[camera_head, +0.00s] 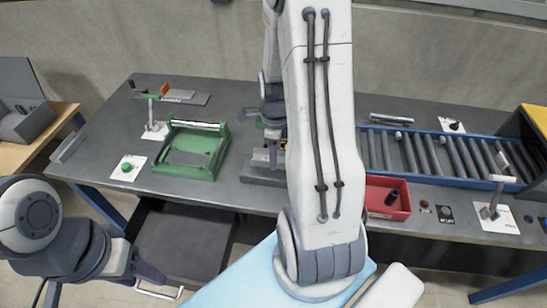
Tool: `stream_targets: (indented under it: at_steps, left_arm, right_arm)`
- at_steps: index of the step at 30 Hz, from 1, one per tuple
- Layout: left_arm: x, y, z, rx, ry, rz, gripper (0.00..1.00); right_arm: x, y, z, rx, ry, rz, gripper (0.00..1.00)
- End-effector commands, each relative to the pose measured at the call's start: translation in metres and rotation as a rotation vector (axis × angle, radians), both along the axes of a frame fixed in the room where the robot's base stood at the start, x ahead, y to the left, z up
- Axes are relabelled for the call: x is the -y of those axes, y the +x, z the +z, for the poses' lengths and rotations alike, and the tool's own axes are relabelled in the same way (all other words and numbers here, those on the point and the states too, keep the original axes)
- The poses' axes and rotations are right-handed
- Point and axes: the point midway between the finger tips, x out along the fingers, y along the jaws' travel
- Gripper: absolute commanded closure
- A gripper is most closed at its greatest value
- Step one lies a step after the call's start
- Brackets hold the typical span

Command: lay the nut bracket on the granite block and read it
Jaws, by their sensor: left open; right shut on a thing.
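My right arm crosses the middle of the view and hides much of the bench behind it. My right gripper (271,132) is partly hidden beside the forearm, pointing down over the back middle of the bench. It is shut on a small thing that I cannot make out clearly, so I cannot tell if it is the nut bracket. Below it is a low dark grey block (262,176), perhaps the granite block, partly hidden by the arm. My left gripper (150,274) is low at the left, in front of the bench, open and away from these things.
A green fixture (192,150) stands on the left of the grey bench (100,150). A red bin (387,197) holds a dark part. A roller conveyor (440,152) fills the right. A lever stand (495,205) is at the right edge. An open drawer (180,240) is below.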

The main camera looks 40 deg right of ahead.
Motion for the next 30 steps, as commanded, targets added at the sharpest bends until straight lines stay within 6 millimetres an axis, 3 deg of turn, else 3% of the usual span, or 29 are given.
stream_targets:
  at_steps: [6,16,29,30]
  left_arm:
    - [0.0,0.0,0.006,0.0,0.0,0.0,0.5]
    - [0.0,0.0,0.014,0.0,0.0,0.001,0.5]
    - [0.0,0.0,0.01,0.0,0.0,0.001,0.5]
    - [0.0,0.0,0.012,0.0,0.0,0.001,0.5]
  right_arm:
    - [0.012,0.019,-0.013,-0.001,0.001,0.002,1.0]
    - [0.012,0.019,-0.051,-0.003,0.002,0.003,1.0]
    - [0.012,0.02,-0.059,0.0,0.0,0.003,1.0]
    - [0.012,0.02,-0.057,0.0,0.0,0.003,0.25]
